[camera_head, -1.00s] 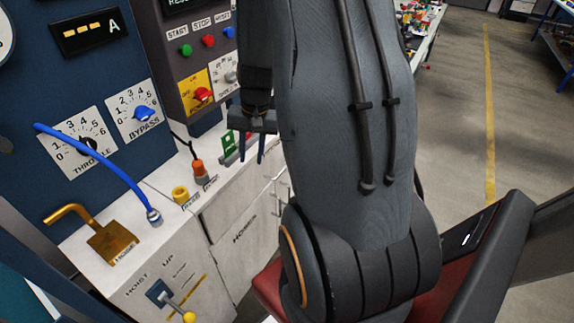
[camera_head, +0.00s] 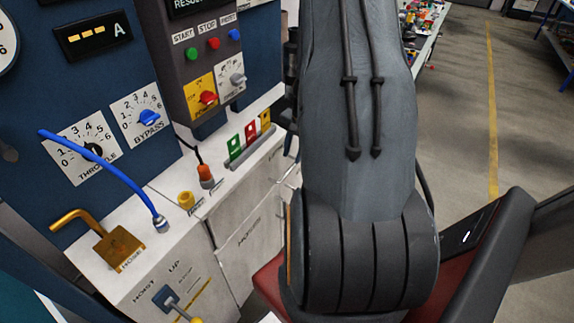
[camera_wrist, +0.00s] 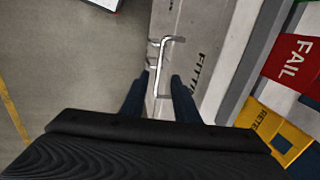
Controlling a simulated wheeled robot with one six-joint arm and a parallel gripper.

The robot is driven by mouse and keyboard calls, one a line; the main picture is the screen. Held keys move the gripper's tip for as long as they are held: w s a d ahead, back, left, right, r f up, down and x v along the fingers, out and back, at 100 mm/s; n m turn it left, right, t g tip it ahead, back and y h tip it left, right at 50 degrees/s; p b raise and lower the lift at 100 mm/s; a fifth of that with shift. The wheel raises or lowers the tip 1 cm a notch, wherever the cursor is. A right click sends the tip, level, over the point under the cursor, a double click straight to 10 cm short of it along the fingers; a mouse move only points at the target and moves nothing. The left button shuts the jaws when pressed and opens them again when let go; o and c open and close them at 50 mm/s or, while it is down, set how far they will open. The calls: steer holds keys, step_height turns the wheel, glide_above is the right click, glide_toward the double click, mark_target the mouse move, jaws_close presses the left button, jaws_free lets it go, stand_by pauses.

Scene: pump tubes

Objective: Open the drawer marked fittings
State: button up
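The drawer marked fittings (camera_wrist: 190,45) shows in the wrist view as a pale front with black lettering, partly cut off by my gripper. Its silver bar handle (camera_wrist: 164,62) stands out from that front. My gripper (camera_wrist: 158,92) is open, with one dark finger on each side of the handle's near end. I see no clear contact between fingers and handle. In the head view my arm hides most of the gripper and much of the drawer fronts on the right.
A hoses drawer (camera_head: 240,240) is left of my arm. Above the drawers, the white top (camera_head: 215,185) holds green, red and yellow tags; the red FAIL tag (camera_wrist: 290,62) and yellow tag (camera_wrist: 275,130) are close to my gripper. Open floor (camera_wrist: 65,75) lies left in the wrist view.

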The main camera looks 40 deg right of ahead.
step_height(320, 180, down, 8)
steer(key=w, duration=0.1)
steer(key=shift+w+r+p, duration=0.15)
steer(key=shift+w+p, duration=0.05)
steer(key=shift+p, duration=0.25)
steer(key=shift+c, duration=0.4)
jaws_close()
